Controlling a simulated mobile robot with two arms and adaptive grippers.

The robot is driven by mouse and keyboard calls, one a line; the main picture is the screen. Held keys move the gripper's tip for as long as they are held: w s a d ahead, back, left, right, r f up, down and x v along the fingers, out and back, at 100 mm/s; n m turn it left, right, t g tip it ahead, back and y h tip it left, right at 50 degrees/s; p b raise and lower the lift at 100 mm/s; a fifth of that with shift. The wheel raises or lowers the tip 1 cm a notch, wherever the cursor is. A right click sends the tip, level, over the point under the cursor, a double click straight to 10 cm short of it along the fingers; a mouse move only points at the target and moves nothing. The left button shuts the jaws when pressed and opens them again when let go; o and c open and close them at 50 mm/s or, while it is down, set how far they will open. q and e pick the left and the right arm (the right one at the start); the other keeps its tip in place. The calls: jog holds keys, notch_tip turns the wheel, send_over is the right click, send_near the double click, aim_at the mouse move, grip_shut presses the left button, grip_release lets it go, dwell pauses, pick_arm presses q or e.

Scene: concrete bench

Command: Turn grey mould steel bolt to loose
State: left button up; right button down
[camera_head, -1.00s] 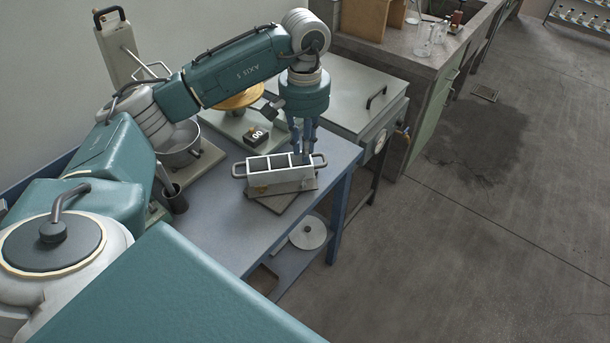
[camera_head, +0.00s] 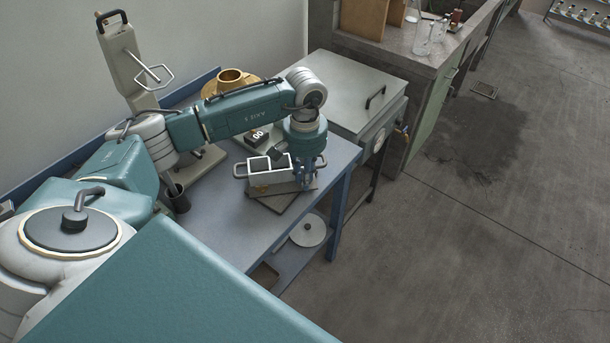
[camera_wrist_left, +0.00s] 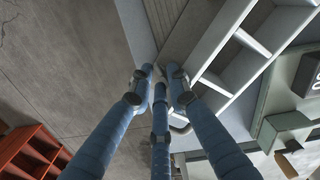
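The grey steel mould (camera_head: 272,178), a long box with open compartments and end handles, sits on a flat plate (camera_head: 283,200) on the blue bench. My left gripper (camera_head: 305,184) points down at the mould's right end, close to its end handle, and hides part of that end. In the left wrist view its three blue fingers (camera_wrist_left: 159,84) lean together with their tips apart, and I see nothing held between them. The mould (camera_wrist_left: 232,58) lies beyond and to the right of the fingertips there. I cannot make out the bolt. My right gripper is not in view.
A small black block marked 00 (camera_head: 257,137) stands behind the mould. A brass-coloured pot (camera_head: 231,78) is behind my left arm. A dark cup (camera_head: 176,198) stands at the bench's left. A steel cabinet (camera_head: 338,88) adjoins the back right. The bench front is clear.

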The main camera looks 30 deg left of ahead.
pick_arm(q)
grip_shut()
jog(key=shift+f+n+b, duration=0.15)
jog(key=shift+n+b, duration=0.45)
jog(key=shift+b, duration=0.15)
jog(key=shift+n+b, duration=0.45)
jog(key=shift+n, duration=0.45)
jog(key=shift+r, duration=0.2)
jog(key=shift+o, duration=1)
grip_release()
